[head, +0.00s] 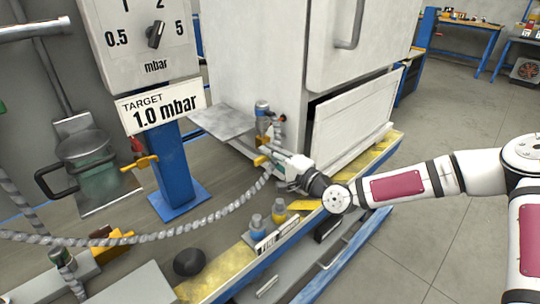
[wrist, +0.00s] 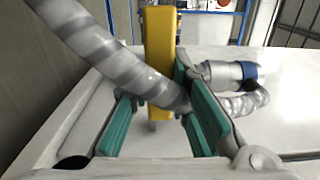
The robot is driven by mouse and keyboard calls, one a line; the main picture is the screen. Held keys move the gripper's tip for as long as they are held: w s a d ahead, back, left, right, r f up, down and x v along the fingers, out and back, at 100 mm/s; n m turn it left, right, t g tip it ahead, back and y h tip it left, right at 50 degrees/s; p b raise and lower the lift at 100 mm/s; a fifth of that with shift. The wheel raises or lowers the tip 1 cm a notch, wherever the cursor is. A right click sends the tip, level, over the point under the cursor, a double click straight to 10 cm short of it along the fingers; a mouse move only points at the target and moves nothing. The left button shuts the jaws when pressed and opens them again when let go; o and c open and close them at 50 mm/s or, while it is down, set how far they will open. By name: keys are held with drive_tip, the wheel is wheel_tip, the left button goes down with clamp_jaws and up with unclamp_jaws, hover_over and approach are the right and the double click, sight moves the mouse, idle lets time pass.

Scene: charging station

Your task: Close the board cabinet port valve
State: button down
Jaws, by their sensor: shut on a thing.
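The port valve on the board cabinet has a yellow handle (head: 261,160), low at the cabinet's left front corner. In the wrist view the yellow handle (wrist: 160,50) stands upright between the fingers, part of it covered by a grey ribbed hose. My gripper (head: 279,167) is at the valve. Its green-padded fingers (wrist: 158,105) are shut on the yellow handle, and the hose crosses close between them. The hose (head: 205,225) runs from the valve down to the left. The board cabinet (head: 260,60) is white. The exact contact is partly hidden.
A gauge panel with a black knob (head: 156,34) and a "TARGET 1.0 mbar" sign (head: 160,103) stands left on a blue post (head: 175,165). Small blue and yellow fittings (head: 279,210) stand below my gripper. Open floor is at right.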

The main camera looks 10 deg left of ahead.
drive_tip(key=shift+d, duration=0.1)
drive_tip(key=c, duration=1.5)
unclamp_jaws()
drive_tip(key=v, duration=1.2)
drive_tip(key=shift+s+f, duration=0.1)
